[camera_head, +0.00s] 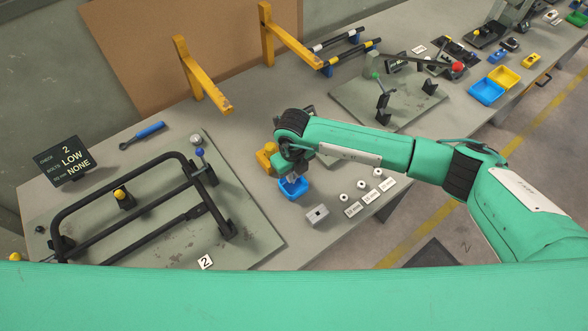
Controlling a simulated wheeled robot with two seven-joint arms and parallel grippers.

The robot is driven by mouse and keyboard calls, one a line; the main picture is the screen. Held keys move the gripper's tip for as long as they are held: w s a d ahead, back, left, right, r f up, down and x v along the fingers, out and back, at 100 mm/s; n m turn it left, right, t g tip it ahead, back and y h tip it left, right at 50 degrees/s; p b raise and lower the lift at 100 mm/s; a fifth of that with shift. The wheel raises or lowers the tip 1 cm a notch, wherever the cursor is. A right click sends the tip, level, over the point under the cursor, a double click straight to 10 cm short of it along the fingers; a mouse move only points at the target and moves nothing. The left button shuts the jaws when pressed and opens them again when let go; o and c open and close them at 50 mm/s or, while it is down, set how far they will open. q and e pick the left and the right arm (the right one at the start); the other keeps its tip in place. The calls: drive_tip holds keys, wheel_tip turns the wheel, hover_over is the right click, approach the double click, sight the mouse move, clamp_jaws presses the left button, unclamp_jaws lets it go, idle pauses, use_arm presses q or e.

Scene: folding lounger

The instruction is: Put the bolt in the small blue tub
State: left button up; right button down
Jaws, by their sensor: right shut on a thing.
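My right gripper (291,180) points down over the small blue tub (294,190) near the front edge of the bench. It is shut on the bolt, which is too small and too covered by the fingers to make out clearly. The fingertips are at the tub's opening; I cannot tell whether they are just above the rim or inside it. The tub stands upright, its back part hidden by the gripper. My left gripper is not in view.
A grey block with a hole (317,214) and several white rings (361,185) with labels sit right of the tub. A black tubular frame (140,205) lies on a plate at left. Yellow brackets (200,75) stand behind. Larger blue (486,91) and yellow (504,77) bins are far right.

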drive_tip(key=c, duration=1.3)
unclamp_jaws()
drive_tip(key=shift+c, duration=0.2)
drive_tip(key=shift+r, duration=0.1)
drive_tip(key=shift+r+b, duration=0.3)
drive_tip(key=shift+r, duration=0.05)
wheel_tip(320, 180, up, 13)
drive_tip(key=b, duration=0.4)
drive_tip(key=shift+f, duration=0.1)
